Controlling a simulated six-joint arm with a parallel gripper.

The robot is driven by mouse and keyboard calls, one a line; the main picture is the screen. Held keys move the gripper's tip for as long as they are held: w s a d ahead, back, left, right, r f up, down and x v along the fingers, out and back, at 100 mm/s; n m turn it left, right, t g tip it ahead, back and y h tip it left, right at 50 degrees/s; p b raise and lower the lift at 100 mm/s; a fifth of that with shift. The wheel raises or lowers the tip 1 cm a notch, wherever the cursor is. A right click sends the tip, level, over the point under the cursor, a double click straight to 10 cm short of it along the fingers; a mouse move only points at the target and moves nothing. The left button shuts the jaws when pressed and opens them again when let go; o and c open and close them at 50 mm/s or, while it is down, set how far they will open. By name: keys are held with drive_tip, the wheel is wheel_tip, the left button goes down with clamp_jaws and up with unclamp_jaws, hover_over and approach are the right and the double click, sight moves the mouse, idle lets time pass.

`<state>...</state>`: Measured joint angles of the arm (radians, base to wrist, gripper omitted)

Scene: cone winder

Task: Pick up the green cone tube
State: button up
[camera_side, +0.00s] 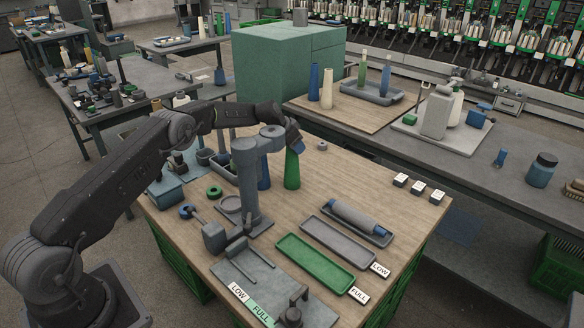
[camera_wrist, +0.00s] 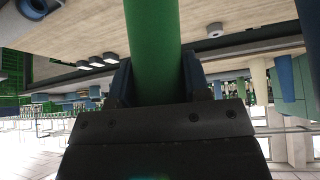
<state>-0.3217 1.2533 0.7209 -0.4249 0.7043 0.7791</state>
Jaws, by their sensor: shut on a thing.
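The green cone tube (camera_side: 292,170) is upright near the back of the wooden table. My gripper (camera_side: 294,138) is shut on its narrow upper part. In the wrist view the green cone tube (camera_wrist: 153,45) runs between the two fingers of my gripper (camera_wrist: 156,80), one on each side. The tube's top is hidden by the gripper. I cannot tell whether its base touches the table or is slightly above it.
A dark blue cone (camera_side: 264,174) stands close left of the green tube. A grey column fixture (camera_side: 246,190) rises in front. Table right of the tube is mostly clear.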

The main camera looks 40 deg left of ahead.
drive_tip(key=c, duration=0.3)
drive_tip(key=shift+r, duration=0.1)
wheel_tip(320, 180, up, 16)
idle(0.9)
